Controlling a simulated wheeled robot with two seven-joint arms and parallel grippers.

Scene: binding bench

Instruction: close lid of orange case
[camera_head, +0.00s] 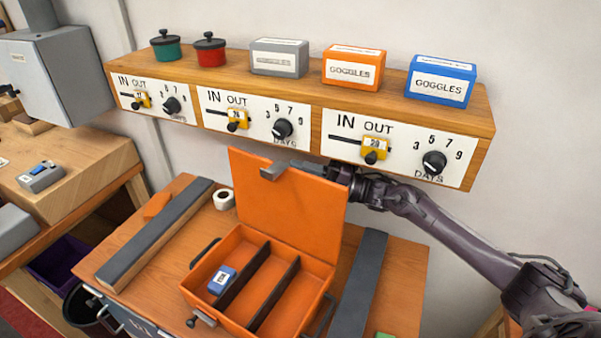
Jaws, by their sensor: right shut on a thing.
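The orange case (213,303) sits on the wooden bench with its lid (290,205) standing up, tilted back toward the wall. Inside are long compartments between dark dividers, and a small blue box (222,279) lies in the left one. My right gripper (278,171) is at the top edge of the lid, its arm coming in from the right. It is shut on the lid's edge; the fingers partly hide that edge. My left gripper is not in view.
A wooden shelf (398,112) with dials and sliders overhangs close behind the lid. Dark bars lie left (160,232) and right (362,285) of the case. A white tape roll (224,199) stands behind its left side. Goggles boxes and two lidded pots stand on the shelf.

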